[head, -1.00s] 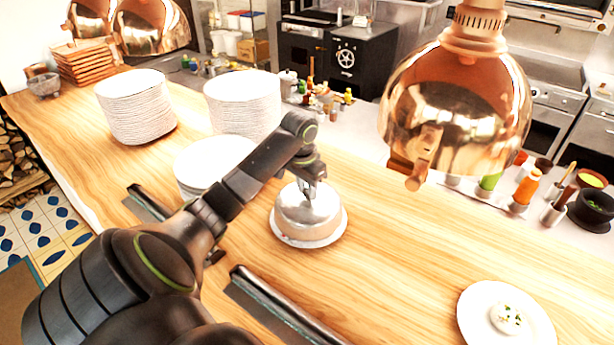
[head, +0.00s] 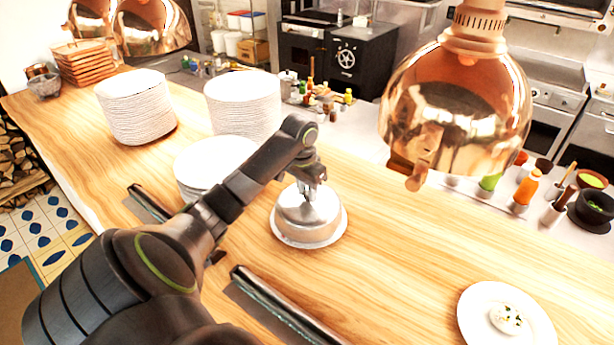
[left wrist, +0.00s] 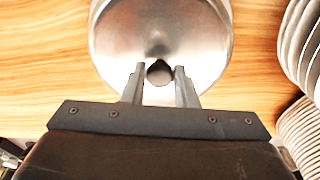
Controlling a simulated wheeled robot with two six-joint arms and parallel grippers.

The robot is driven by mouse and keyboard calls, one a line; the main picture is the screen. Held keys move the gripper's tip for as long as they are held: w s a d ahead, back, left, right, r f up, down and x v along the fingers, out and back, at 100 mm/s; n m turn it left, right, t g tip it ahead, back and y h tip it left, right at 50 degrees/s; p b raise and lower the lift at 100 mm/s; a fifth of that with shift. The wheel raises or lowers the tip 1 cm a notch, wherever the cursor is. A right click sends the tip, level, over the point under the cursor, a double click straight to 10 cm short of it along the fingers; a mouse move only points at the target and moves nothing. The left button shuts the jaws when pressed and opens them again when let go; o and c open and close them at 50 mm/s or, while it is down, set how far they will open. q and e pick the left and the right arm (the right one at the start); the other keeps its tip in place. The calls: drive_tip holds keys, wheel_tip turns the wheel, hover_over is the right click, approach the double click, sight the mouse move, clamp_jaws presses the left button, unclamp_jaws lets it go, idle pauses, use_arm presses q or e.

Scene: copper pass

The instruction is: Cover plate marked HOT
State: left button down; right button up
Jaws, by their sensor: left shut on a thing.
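A silver domed cover (head: 303,217) sits on a white plate (head: 342,232) on the wooden counter; only the plate's rim shows around it. The cover also fills the top middle of the left wrist view (left wrist: 160,30). My left gripper (head: 311,194) is above the cover, shut on its dark knob (left wrist: 160,73). In the left wrist view my two fingers (left wrist: 160,70) stand on either side of the knob. A second white plate (head: 478,312) with a small white, green-flecked food portion (head: 508,318) is at the lower right, uncovered. I cannot read a HOT marking. My right gripper is out of view.
Tall stacks of white plates (head: 137,108) (head: 243,105) and a lower stack (head: 213,158) stand behind and left of the cover. A copper heat lamp (head: 455,105) hangs over the right side. The counter (head: 420,265) between cover and food plate is clear.

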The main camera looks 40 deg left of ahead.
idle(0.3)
use_arm(q)
drive_tip(key=c, duration=0.5)
unclamp_jaws()
drive_tip(key=shift+r, duration=2.5)
drive_tip(key=shift+f, duration=0.1)
